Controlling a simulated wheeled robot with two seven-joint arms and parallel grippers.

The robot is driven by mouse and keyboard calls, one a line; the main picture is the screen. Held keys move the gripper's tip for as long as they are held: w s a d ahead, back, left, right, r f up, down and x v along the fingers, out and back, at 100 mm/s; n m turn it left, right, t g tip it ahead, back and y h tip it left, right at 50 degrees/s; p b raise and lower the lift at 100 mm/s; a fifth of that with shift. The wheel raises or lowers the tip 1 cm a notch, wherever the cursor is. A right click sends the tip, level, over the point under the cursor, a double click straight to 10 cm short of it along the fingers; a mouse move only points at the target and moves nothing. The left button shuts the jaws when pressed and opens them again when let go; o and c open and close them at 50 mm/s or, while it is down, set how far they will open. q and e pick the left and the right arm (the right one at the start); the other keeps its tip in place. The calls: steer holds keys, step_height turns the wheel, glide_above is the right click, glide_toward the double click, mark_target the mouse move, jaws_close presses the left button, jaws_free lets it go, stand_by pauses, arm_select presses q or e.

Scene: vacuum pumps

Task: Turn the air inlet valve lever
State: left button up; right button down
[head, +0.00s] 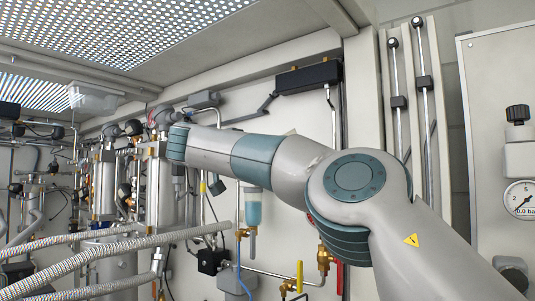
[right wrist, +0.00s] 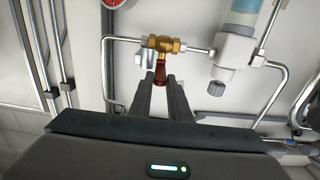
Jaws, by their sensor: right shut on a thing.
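In the right wrist view a brass valve (right wrist: 163,44) sits in a thin metal pipe on the pale panel. Its red lever (right wrist: 159,71) points from the valve body toward my gripper. My right gripper (right wrist: 161,82) has its two dark fingers on either side of the lever's end and is shut on it. In the head view my right arm crosses the middle of the picture, and I cannot make out this gripper or the held lever there. My left gripper is in neither view.
A filter with a blue bowl (head: 253,208) hangs behind my arm. A lower brass valve (head: 323,257) and a yellow lever (head: 299,276) are below. Ribbed hoses (head: 120,239) cross the lower left. A red-rimmed gauge (right wrist: 112,3) is close to the held valve.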

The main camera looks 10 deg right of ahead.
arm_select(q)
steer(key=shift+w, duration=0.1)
arm_select(e)
steer(key=c, duration=1.7)
jaws_free()
steer(key=shift+w+a, duration=0.1)
steer(key=shift+o, duration=0.2)
